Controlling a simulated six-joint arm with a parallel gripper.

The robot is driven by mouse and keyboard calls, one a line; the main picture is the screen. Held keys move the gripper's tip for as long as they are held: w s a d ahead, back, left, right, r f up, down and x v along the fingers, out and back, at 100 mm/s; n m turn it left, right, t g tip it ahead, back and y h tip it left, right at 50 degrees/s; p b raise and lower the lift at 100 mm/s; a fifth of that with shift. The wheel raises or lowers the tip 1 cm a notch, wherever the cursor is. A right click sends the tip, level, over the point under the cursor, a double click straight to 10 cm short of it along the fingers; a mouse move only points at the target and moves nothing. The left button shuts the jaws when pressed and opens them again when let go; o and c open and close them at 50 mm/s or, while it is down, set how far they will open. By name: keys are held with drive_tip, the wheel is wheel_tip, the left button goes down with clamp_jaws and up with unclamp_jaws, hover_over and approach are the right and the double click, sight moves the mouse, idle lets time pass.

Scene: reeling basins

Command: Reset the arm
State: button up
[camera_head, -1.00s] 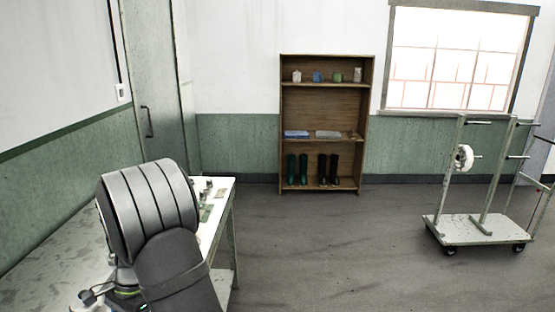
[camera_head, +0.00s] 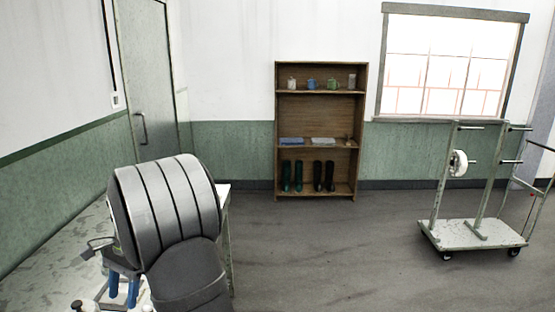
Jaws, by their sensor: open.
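My arm (camera_head: 165,210) shows as a large grey ribbed rounded link with a smooth dark grey link below it, at the lower left. It stands in front of the worktable (camera_head: 45,262) and hides much of the tabletop. I cannot make out my gripper's fingers in this view. No held object shows.
Small items with blue parts (camera_head: 133,290) stand at the bottom left, partly cut off. A wooden shelf (camera_head: 320,108) with cups, trays and boots stands at the back wall. A wheeled rack (camera_head: 470,235) stands at the right. The floor (camera_head: 330,250) between is clear.

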drive_tip(key=a+v, duration=0.1)
drive_tip(key=v, duration=0.3)
drive_tip(key=x, duration=1.1)
drive_tip(key=d+x, duration=0.1)
drive_tip(key=x, duration=0.4)
drive_tip(key=shift+s+f, duration=0.25)
drive_tip(key=shift+f, duration=0.2)
drive_tip(key=n, duration=0.1)
drive_tip(key=n+h, duration=0.1)
drive_tip(key=n, duration=0.2)
drive_tip(key=shift+a+g+h, duration=0.3)
drive_tip(key=shift+h, duration=0.1)
drive_tip(key=n, duration=0.2)
drive_tip(key=n+h, duration=0.1)
drive_tip(key=n, duration=0.1)
drive_tip(key=shift+a+n+h, duration=0.15)
drive_tip(key=shift+n+h, duration=0.15)
drive_tip(key=shift+n, duration=0.1)
drive_tip(key=n, duration=0.2)
drive_tip(key=n+t+h, duration=0.1)
drive_tip(key=n, duration=0.1)
drive_tip(key=shift+a+r+h, duration=0.1)
drive_tip(key=shift+a+h, duration=0.05)
drive_tip(key=shift+h, duration=0.15)
drive_tip(key=n, duration=0.2)
drive_tip(key=n+t, duration=0.1)
drive_tip(key=n, duration=0.1)
drive_tip(key=shift+s+t+h, duration=0.15)
drive_tip(key=shift+t+h, duration=0.15)
drive_tip(key=shift+h, duration=0.1)
